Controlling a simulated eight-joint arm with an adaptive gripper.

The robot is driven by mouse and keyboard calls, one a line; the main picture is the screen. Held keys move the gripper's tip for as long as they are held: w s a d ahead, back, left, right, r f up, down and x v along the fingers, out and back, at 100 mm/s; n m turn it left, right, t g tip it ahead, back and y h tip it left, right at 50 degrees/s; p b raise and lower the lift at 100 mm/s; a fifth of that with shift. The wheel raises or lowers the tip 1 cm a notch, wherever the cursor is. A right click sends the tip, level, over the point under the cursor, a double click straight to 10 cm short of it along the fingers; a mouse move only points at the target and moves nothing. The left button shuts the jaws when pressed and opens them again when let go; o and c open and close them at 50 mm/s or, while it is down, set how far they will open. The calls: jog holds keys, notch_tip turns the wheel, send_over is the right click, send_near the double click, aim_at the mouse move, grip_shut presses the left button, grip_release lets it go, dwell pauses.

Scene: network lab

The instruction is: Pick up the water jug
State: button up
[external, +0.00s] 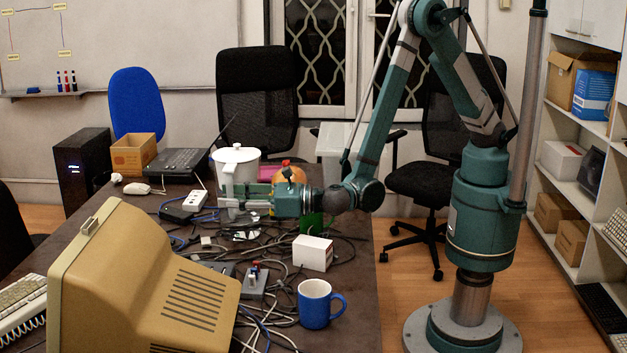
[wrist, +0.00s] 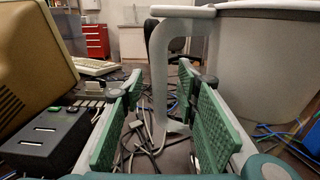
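The water jug (external: 237,157) is a large white container with a lid and a knob, standing upright on the table just beyond my gripper in the external view. In the wrist view its grey-white body (wrist: 258,65) fills the upper right, and its handle (wrist: 159,70) curves down at the middle. My gripper (external: 232,200) is level and low over the table. In the wrist view my gripper (wrist: 160,100) is open, with green pads left and right of the handle's line. I cannot tell how far the handle lies between the pads. My gripper hides the jug's lower part in the external view.
Cables and small boxes clutter the table (external: 355,285). A white power strip (external: 197,200) lies left of my gripper. An orange round object (external: 289,178) stands behind my wrist. A white box (external: 312,253), a blue mug (external: 315,304) and a beige monitor (external: 140,285) are nearer the camera.

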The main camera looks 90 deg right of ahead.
aim_at(229, 174)
dwell(0.3)
grip_shut()
jog(key=shift+a+r, duration=0.1)
jog(key=shift+r, duration=0.4)
dwell(0.5)
jog(key=shift+r+p, duration=1.25)
jog(key=shift+r, duration=3.25)
